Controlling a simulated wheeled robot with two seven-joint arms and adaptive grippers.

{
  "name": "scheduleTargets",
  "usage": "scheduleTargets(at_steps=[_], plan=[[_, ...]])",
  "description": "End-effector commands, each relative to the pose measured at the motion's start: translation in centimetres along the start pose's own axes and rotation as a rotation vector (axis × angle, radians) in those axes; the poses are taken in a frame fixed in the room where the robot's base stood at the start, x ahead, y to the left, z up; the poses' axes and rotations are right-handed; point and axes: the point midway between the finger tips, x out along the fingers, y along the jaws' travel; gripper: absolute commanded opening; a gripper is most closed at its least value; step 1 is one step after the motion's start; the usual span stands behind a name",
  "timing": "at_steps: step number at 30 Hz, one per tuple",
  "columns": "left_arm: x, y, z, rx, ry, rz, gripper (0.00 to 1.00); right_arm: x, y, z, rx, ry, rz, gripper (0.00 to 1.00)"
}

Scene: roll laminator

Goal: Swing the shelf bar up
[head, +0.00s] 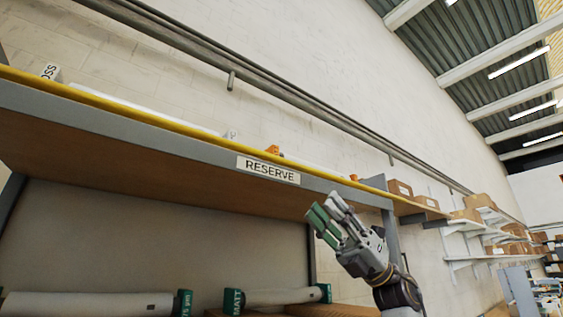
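The shelf bar (175,123) is a long yellow rail. It runs along the front of the upper shelf, from the upper left down to the right, just above the grey shelf edge (130,131) with the RESERVE label (268,170). My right gripper (326,216), with green and pale grey fingers, is raised below the shelf edge, right of the label. It appears apart from the bar in this view. The gap between its fingers is not clear, and I see nothing held. My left gripper is out of view.
White rolls (140,108) lie behind the bar, with small orange parts (273,150) near it. Rolls with green ends (95,304) lie on the lower shelf. A grey upright (391,237) stands beside my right gripper. Boxes (400,189) sit on wall shelves farther right.

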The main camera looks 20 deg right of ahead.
Motion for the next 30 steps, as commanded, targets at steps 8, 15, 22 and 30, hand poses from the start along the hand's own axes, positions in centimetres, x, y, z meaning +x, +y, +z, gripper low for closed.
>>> scheduleTargets(at_steps=[8,15,22,30], plan=[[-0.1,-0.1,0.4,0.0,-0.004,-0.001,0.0,1.0,0.0,0.0,0.001,0.0,0.001,0.35],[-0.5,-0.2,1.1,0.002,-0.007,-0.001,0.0,3.6,0.1,0.1,0.001,0.0,0.003,0.35],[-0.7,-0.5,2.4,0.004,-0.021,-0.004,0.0,6.7,0.1,0.1,0.001,-0.001,0.003,0.35],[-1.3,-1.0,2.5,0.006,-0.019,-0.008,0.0,10.2,0.0,0.1,0.003,0.0,0.002,0.35]])
